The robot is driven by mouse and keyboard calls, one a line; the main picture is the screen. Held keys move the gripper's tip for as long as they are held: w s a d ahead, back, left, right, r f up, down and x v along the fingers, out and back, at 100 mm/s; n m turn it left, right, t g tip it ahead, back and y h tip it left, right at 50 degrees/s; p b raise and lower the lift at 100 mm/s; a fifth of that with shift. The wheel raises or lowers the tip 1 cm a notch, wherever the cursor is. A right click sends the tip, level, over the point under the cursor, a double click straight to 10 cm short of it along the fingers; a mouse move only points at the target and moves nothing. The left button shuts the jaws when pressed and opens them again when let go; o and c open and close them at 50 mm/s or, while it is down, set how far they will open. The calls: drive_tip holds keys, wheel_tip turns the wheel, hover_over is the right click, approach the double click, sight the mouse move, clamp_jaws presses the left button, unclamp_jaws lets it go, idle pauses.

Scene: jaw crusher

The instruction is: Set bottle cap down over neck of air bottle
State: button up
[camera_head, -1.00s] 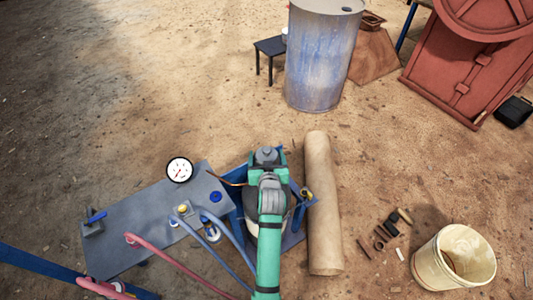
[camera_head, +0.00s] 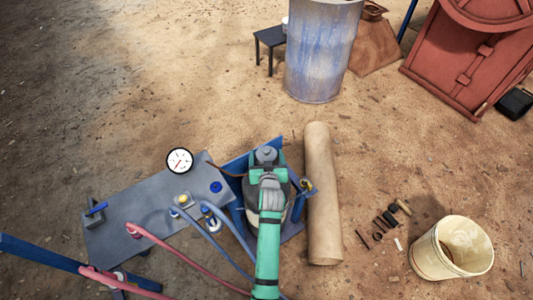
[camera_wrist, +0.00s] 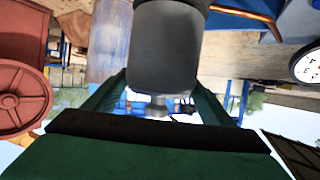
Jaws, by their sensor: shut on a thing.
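The dark grey bottle cap (camera_head: 266,154) is held between the green fingers of my gripper (camera_head: 267,170). In the wrist view the picture is upside down, and the cap (camera_wrist: 166,45) fills the top centre, with a small knob on its upper end. The air bottle (camera_head: 282,190) appears to stand in the blue stand, below and partly behind my gripper and arm. Its neck is hidden, so I cannot tell whether the cap touches it.
A grey bench (camera_head: 140,210) with a gauge (camera_head: 179,160), valves and hoses stands left. A tan roll (camera_head: 322,200) lies close on the right. A cream bucket (camera_head: 450,248), loose small parts, and a blue barrel (camera_head: 320,60) are farther off. Blue stand plates (camera_head: 240,168) edge the work area.

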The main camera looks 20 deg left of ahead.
drive_tip(key=shift+f, duration=0.15)
drive_tip(key=o, duration=1.3)
drive_tip(key=shift+o, duration=0.2)
drive_tip(key=shift+f, duration=0.1)
drive_tip(key=shift+s, duration=0.1)
drive_tip(key=v, duration=1)
drive_tip(key=shift+s+d+r, duration=0.2)
drive_tip(key=shift+s+r, duration=0.05)
